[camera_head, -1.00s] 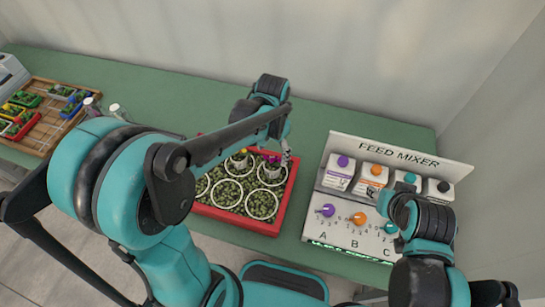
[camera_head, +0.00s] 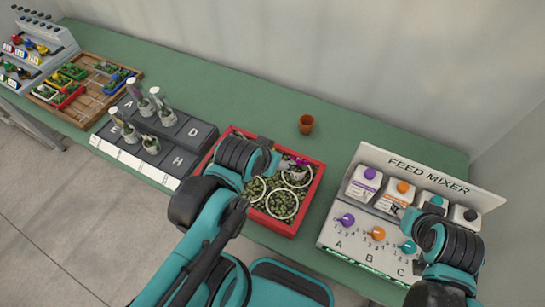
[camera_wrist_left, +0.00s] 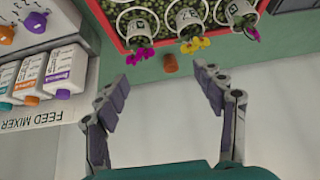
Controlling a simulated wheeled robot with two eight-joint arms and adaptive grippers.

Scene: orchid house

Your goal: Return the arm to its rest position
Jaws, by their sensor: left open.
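In the left wrist view my left gripper (camera_wrist_left: 163,77) is open, its two fingers spread with nothing between them. It hangs over the back of the bench, near the back edge of the red tray (camera_wrist_left: 122,36). In the head view my left arm reaches from the bottom to the red tray (camera_head: 316,190), and its ribbed joint covers the tray's left part; the fingers are hidden there.
The tray holds white-rimmed pots (camera_wrist_left: 138,22), some with magenta or yellow flowers. A terracotta pot (camera_head: 306,124) stands behind it. Left are a dark lettered rack (camera_head: 198,134) with several bottles and a wooden tray (camera_head: 88,112).

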